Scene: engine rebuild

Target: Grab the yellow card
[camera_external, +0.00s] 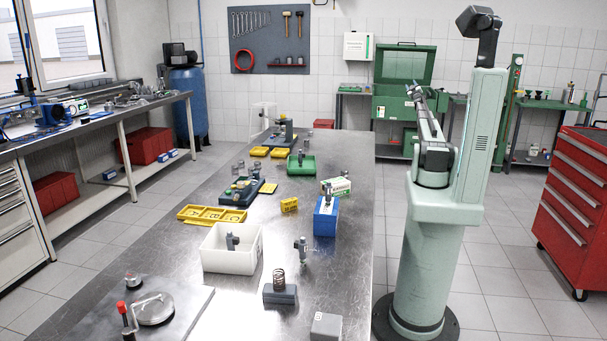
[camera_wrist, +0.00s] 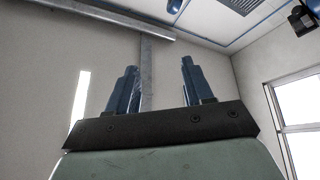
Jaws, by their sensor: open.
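A small yellow box (camera_external: 289,205), a blue box (camera_external: 326,216) and a green-white carton (camera_external: 341,187) stand near the card. A green tray (camera_external: 311,167) lies behind it. A yellow sectioned tray (camera_external: 202,214) and a white bin (camera_external: 222,259) are in front.

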